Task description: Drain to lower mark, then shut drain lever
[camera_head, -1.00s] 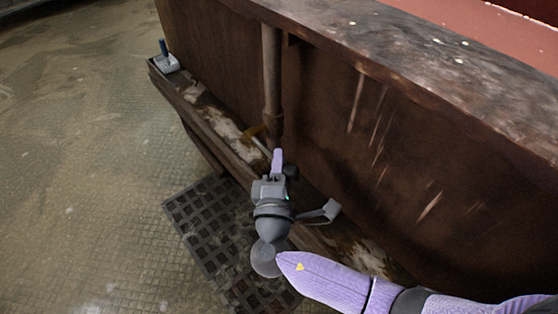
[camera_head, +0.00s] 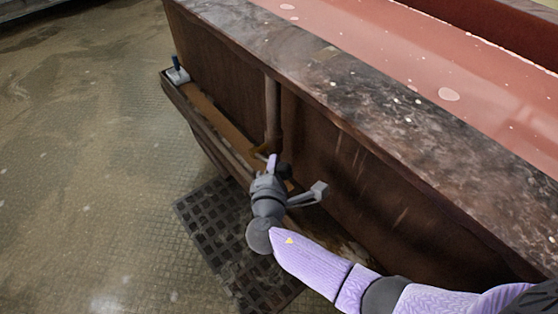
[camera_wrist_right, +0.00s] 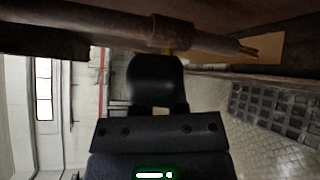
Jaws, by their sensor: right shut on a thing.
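A dark brown vat holds red liquid (camera_head: 470,55), seen at the upper right of the head view. A vertical pipe (camera_head: 272,105) runs down its outer wall. At the pipe's foot is a small yellowish drain lever (camera_head: 257,151), mostly hidden by my right gripper (camera_head: 271,163). That gripper is shut on the lever. In the right wrist view, the dark gripper (camera_wrist_right: 155,80) sits right below the rusty pipe, and a bit of brass shows between them. I cannot make out a lower mark. My left gripper is out of view.
A long trough (camera_head: 205,108) runs along the vat's foot, with brown on its floor. A small pale box with a blue handle (camera_head: 177,73) sits at its far end. A dark floor grate (camera_head: 215,225) lies below. The floor at left is clear.

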